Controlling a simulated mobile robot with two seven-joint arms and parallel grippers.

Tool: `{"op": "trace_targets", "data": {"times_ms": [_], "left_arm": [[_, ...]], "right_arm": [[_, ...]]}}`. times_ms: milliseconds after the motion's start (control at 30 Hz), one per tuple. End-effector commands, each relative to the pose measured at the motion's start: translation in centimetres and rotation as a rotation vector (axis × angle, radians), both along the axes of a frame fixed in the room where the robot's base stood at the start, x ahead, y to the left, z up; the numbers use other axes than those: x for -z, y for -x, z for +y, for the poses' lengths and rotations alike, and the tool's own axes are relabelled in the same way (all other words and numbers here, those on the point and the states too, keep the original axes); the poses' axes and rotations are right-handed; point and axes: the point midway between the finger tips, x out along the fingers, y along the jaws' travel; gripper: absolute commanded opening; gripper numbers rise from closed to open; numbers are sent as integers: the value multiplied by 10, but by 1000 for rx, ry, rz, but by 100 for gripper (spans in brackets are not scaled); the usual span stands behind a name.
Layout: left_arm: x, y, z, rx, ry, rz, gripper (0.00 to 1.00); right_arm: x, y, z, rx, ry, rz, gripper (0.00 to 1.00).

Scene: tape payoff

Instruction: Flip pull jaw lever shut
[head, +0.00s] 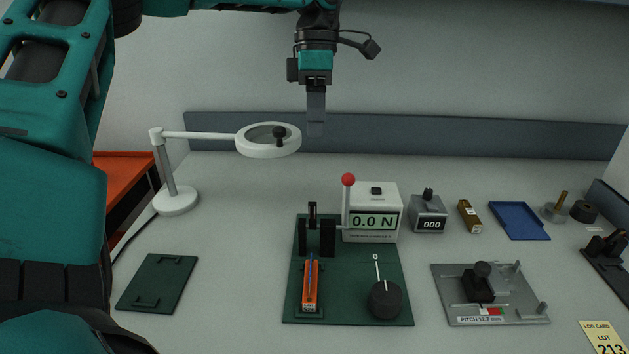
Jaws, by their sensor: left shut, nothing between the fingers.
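The pull jaw lever (347,205) is a pale rod with a red ball knob (348,180), standing upright at the right side of the black pull jaw (328,238). The jaw sits at the back of a dark green base plate (350,312). An orange strip labelled as a lot (310,287) lies on the plate in front of the jaw. My left gripper (316,130) points down with its fingers shut and empty. It appears above and slightly left of the red knob in the picture, apart from it. My right gripper is not in view.
A force display (390,198) reading 0.0 N stands right behind the lever. A magnifier lamp (268,151) reaches in at left. A black dial (385,299), a counter (429,215) and a grey pitch fixture (455,302) stand rightward. Bare table surrounds the green mat (148,275).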

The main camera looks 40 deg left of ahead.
Motion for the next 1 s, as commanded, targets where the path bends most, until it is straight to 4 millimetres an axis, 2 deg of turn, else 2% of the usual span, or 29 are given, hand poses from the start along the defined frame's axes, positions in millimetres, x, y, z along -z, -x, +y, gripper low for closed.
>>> {"op": "trace_targets", "data": {"times_ms": [33,333,633,1000], "left_arm": [[13,3,-2,1,3,4,0],[76,17,-14,1,3,5,0],[79,40,-33,1,1,-1,0],[81,44,-37,-2,-1,-2,0]], "right_arm": [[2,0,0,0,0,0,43],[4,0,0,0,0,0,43],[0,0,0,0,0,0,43],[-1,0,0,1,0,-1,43]]}}
